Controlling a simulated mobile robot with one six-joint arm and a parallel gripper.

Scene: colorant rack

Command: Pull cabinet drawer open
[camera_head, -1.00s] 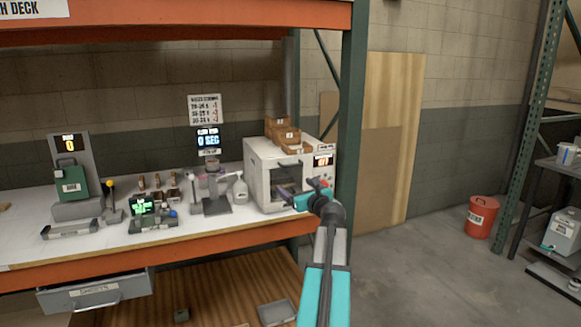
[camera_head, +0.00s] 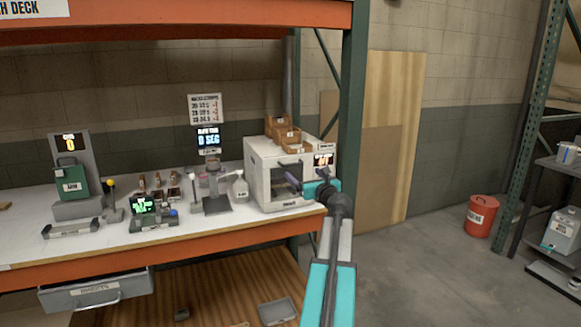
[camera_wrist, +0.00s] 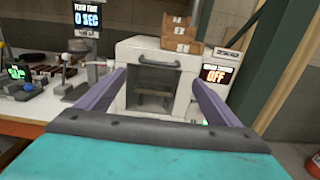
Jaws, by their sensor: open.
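A grey drawer (camera_head: 70,298) with a label and a pale bar handle (camera_head: 98,304) hangs under the workbench at the lower left of the head view. I cannot tell how far it stands out. My gripper (camera_head: 291,179) is far to its right and higher, in front of the white box-shaped cabinet (camera_head: 262,184) on the bench. In the wrist view my gripper (camera_wrist: 157,88) has its two purple fingers spread, with nothing between them. The white cabinet (camera_wrist: 143,48) with its dark front opening (camera_wrist: 154,84) lies beyond them. The drawer is outside the wrist view.
Brown bins (camera_head: 283,134) sit on the cabinet. A green post (camera_head: 350,120) stands right of it. A tray (camera_head: 276,312) lies on the lower shelf.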

